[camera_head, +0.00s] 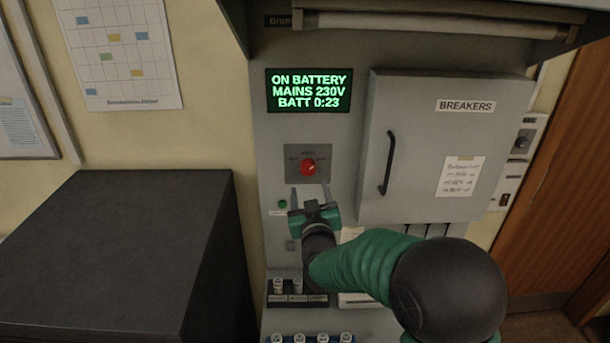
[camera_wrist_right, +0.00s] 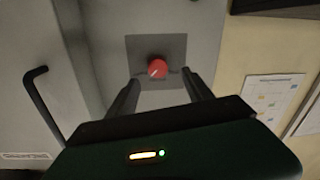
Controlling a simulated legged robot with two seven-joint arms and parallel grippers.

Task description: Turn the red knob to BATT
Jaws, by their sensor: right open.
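The red knob (camera_head: 308,168) sits on a dark square plate (camera_head: 293,177) below the display in the head view. It also shows in the right wrist view (camera_wrist_right: 157,69), with a pale pointer mark on its face. The plate's lettering is too small to read. My right gripper (camera_head: 310,193) is open and empty, just below the knob in the head view. In the wrist view its two fingers (camera_wrist_right: 165,88) are spread, with the knob beyond their tips and between their lines. The fingers appear apart from the knob. My left gripper is not in view.
The display (camera_head: 308,90) reads ON BATTERY, MAINS 230V, BATT 0:23. A closed BREAKERS door (camera_head: 425,125) with a black handle (camera_head: 387,163) stands right of the knob. A dark cabinet (camera_head: 110,250) is at left. Several white fuse-like parts (camera_head: 297,285) sit below.

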